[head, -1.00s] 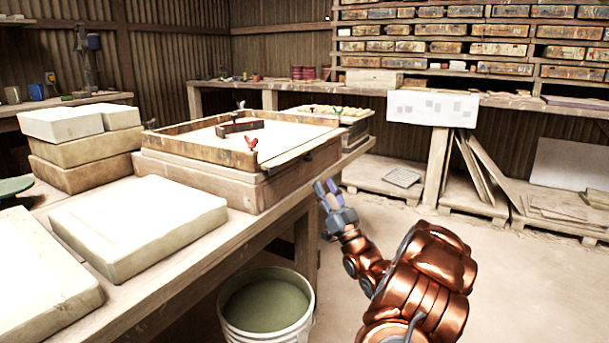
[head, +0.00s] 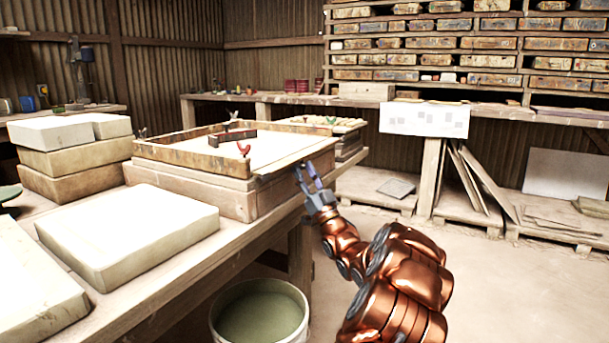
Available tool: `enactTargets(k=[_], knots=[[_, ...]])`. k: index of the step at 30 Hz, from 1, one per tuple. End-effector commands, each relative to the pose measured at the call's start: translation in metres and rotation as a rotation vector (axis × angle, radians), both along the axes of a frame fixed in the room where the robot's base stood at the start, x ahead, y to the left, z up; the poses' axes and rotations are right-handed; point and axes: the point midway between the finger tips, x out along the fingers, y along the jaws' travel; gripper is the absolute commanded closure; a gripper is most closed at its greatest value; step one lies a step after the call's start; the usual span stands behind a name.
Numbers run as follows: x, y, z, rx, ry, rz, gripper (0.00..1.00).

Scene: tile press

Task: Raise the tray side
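A shallow wooden tray (head: 190,152) with a pale floor sits on a thick block on the workbench. Its front-left and back walls stand up. Along its right edge, facing my gripper, no upright wall shows; a thin flat strip (head: 292,160) lies there, which may be the lowered side. A red wing-shaped fastener (head: 244,149) stands at the tray's front corner, and another stands at the back. My gripper (head: 305,170) is beside the tray's right edge, fingers up and apart, with nothing between them. Whether it touches the tray cannot be told.
A dark small block (head: 232,137) rests in the tray. Pale slabs (head: 128,230) lie on the bench (head: 190,275) in front and to the left. A bucket (head: 260,318) stands on the floor below. The floor at right is open. Shelves line the back wall.

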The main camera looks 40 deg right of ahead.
Motion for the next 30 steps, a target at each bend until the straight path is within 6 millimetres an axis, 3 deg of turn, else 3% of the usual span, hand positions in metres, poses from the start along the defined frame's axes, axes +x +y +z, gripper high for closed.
enactTargets(k=[5, 16, 30], knots=[[-0.0002, -0.0003, 0.0001, 0.000, 0.000, 0.000, 0.64], [-0.0005, -0.0006, -0.0001, 0.001, 0.000, -0.001, 1.00], [-0.0046, -0.0028, 0.0066, -0.021, 0.069, -0.004, 1.00]])
